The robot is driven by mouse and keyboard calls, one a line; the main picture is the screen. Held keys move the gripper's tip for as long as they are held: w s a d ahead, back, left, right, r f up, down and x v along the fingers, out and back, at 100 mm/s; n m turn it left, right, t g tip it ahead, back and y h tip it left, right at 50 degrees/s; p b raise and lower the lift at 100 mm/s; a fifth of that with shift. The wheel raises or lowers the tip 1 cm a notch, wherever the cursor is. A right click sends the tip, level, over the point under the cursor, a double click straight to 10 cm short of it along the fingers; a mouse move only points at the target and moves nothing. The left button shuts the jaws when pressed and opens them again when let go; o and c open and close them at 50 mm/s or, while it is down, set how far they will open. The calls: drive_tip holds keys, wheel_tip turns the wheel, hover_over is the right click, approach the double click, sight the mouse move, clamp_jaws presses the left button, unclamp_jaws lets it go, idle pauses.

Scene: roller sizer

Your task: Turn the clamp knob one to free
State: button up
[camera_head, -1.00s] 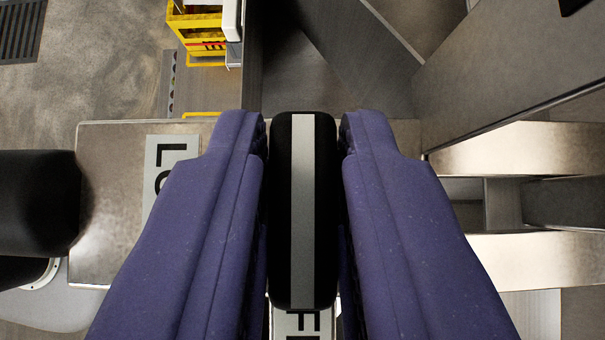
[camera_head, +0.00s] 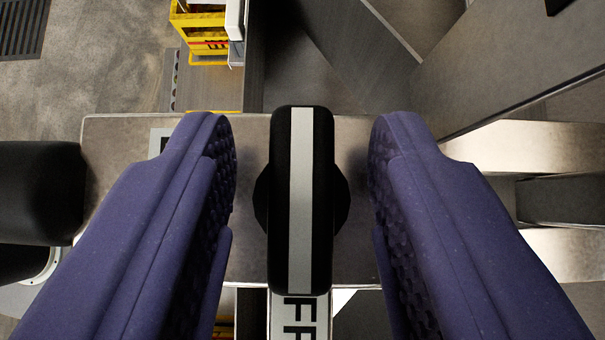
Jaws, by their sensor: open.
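The clamp knob (camera_head: 320,200) is a black rounded bar with a pale grey stripe along its top, in the middle of the camera view. Its stripe runs up and down the picture. A round black base shows on both sides beneath it. My gripper (camera_head: 303,135), with purple padded fingers, is open around the knob. A clear gap lies between each finger and the knob. Below the knob, a white label (camera_head: 299,318) shows part of its black letters, which look like "FF". Another pale label (camera_head: 159,142) at the left is mostly hidden by the left finger.
The knob stands over a metal plate (camera_head: 118,134). A second black knob-like part (camera_head: 38,195) is at the left edge. Grey metal beams (camera_head: 510,75) stand at the right, and a yellow frame (camera_head: 203,35) is at the top.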

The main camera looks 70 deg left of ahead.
drive_tip(key=p+v, duration=0.2)
drive_tip(key=v, duration=0.5)
drive_tip(key=shift+s+d, duration=0.1)
drive_tip(key=shift+s, duration=0.05)
